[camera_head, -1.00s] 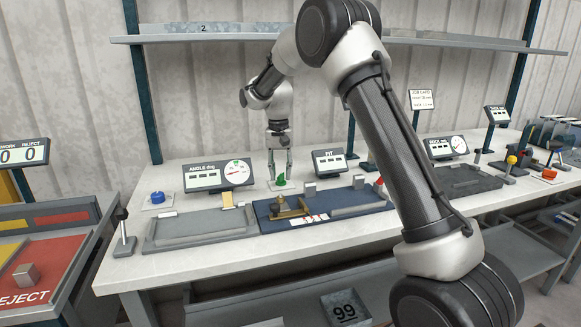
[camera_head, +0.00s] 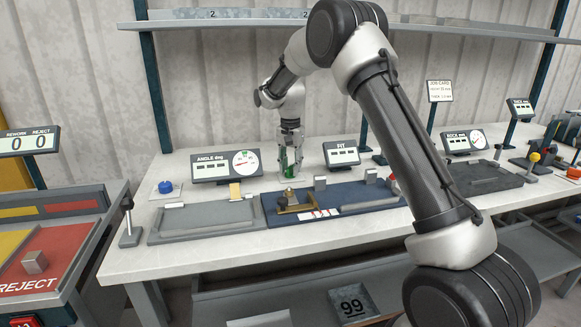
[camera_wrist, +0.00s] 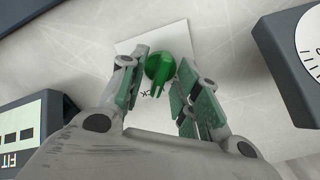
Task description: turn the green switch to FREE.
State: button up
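The green switch (camera_wrist: 160,70) is a rounded knob with a pointed end, on a white label plate (camera_wrist: 172,36) on the bench. In the wrist view its pointed end is toward the bottom of the picture, near partly hidden lettering that seems to end in "CK". The word FREE is not visible. My gripper (camera_wrist: 162,76) is open, with one finger on each side of the knob. The left finger is close to it; a gap shows on the right. In the head view my gripper (camera_head: 290,160) is down over the green switch (camera_head: 284,159), partly hiding it.
The ANGLE display (camera_head: 226,165) stands left of my gripper and the FIT display (camera_head: 341,153) right. A blue fixture plate (camera_head: 330,208) with a brass part (camera_head: 293,204) lies in front. A blue knob (camera_head: 166,187) is farther left. A shelf (camera_head: 250,22) runs above.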

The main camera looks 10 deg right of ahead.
jog(key=shift+f, duration=0.15)
grip_shut()
dwell(0.4)
jog(key=n, duration=0.6)
jog(key=shift+n, duration=0.3)
jog(key=n, duration=0.3)
jog(key=shift+n, duration=2.1)
